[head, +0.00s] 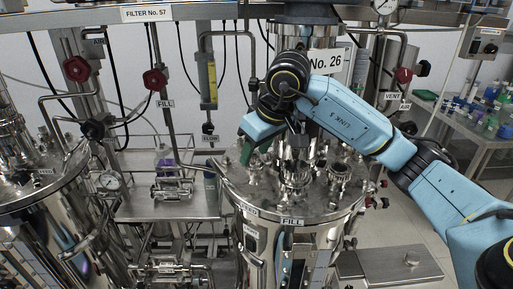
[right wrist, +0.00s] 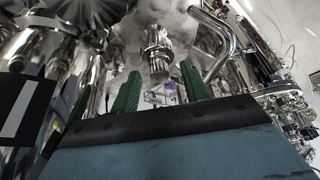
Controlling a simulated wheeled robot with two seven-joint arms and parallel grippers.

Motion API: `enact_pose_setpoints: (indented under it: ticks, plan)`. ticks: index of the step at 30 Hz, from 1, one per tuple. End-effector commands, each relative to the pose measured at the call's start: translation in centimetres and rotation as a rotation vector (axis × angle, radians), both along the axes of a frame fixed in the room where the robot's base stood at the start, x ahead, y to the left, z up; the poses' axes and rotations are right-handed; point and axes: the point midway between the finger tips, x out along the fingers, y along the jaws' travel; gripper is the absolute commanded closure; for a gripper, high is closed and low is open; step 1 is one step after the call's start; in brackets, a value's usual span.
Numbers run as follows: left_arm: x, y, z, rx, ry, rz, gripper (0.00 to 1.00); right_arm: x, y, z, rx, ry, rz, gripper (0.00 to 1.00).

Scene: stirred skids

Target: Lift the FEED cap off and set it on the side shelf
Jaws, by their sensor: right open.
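The steel vessel (head: 230,185) stands at centre in the head view, its lid crowded with polished fittings. A small label (head: 250,211) on its left rim seems to read FEED; a FILL label (head: 292,221) is beside it. I cannot tell which fitting is the FEED cap. My right gripper (head: 255,156) hangs over the left part of the lid, partly hidden by its arm. In the right wrist view its green fingers (right wrist: 160,72) are apart, with a shiny round fitting (right wrist: 157,48) beyond the gap and nothing held. My left gripper is not in view.
A steel shelf (head: 135,211) lies left of the vessel, bearing a small fitting. Another vessel (head: 35,195) stands far left. Pipes, hoses and red-handled valves (head: 155,79) crowd behind the lid.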

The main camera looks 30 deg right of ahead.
Motion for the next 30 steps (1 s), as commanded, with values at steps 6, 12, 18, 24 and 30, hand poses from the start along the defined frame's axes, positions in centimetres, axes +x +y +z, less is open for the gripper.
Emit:
enact_pose_setpoints:
  ticks: [6,12,18,24,30]
  plan:
    - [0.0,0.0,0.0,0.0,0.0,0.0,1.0,0.0,0.0,0.0,0.0,0.0,0.0,0.62]
    - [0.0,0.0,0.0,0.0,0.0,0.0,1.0,0.0,0.0,0.0,0.0,0.0,0.0,0.88]
    - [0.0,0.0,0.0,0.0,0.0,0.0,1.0,0.0,0.0,0.1,0.0,0.0,0.0,1.0]
    - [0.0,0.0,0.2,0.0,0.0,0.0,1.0,0.0,0.0,0.5,0.0,-0.001,0.0,1.0]
    - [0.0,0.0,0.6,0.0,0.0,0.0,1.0,0.0,0.0,1.1,0.001,0.0,-0.001,1.0]
